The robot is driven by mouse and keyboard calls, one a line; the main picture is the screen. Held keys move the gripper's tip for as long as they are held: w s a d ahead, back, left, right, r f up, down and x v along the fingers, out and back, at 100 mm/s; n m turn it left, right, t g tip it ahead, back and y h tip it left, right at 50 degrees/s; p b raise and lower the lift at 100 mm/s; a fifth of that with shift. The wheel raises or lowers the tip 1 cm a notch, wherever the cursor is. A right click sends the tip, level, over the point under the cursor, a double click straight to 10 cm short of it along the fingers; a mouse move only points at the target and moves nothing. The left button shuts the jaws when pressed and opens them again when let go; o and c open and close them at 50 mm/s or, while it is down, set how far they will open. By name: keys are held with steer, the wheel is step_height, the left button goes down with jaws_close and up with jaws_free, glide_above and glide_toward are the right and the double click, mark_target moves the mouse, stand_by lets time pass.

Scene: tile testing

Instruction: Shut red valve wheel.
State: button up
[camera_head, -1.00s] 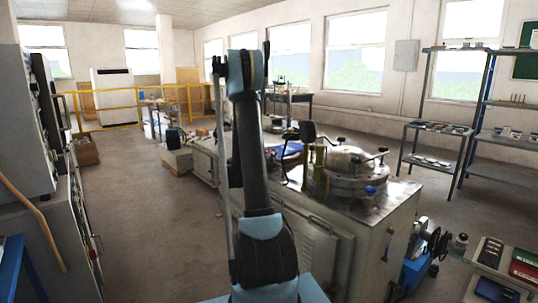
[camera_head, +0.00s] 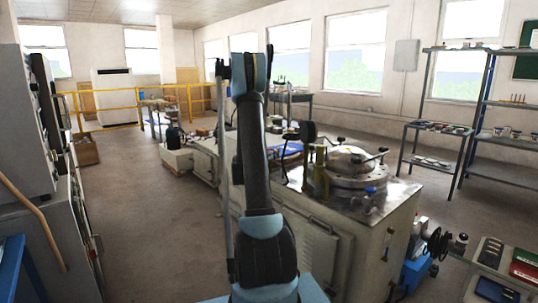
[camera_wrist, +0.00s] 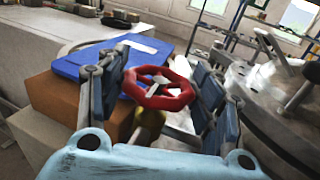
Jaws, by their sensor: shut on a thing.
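The red valve wheel (camera_wrist: 160,102) shows in the middle of the wrist view, on a yellowish stem or body below it. My gripper (camera_wrist: 158,82) has its blue-grey fingers on the left and right sides of the wheel and is shut on it. The exact contact points are hard to make out. In the head view my arm stands in the middle, and neither the wheel nor my fingers can be made out there.
A round metal lid with clamps (camera_head: 357,167) sits on the grey machine cabinet (camera_head: 375,235); it is close on the right in the wrist view. A blue folder-like thing (camera_wrist: 88,62) lies on a brown box (camera_wrist: 55,104) at left. Open floor (camera_head: 140,220) lies left of my arm.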

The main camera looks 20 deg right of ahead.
steer(key=shift+w+m+g+h, duration=0.1)
steer(key=shift+m+g+h, duration=0.2)
steer(key=shift+m+g+h, duration=0.3)
steer(key=shift+m+g, duration=0.1)
steer(key=shift+g, duration=0.2)
steer(key=o, duration=1.1)
steer(key=v, duration=1.2)
steer(key=shift+a+f, duration=0.1)
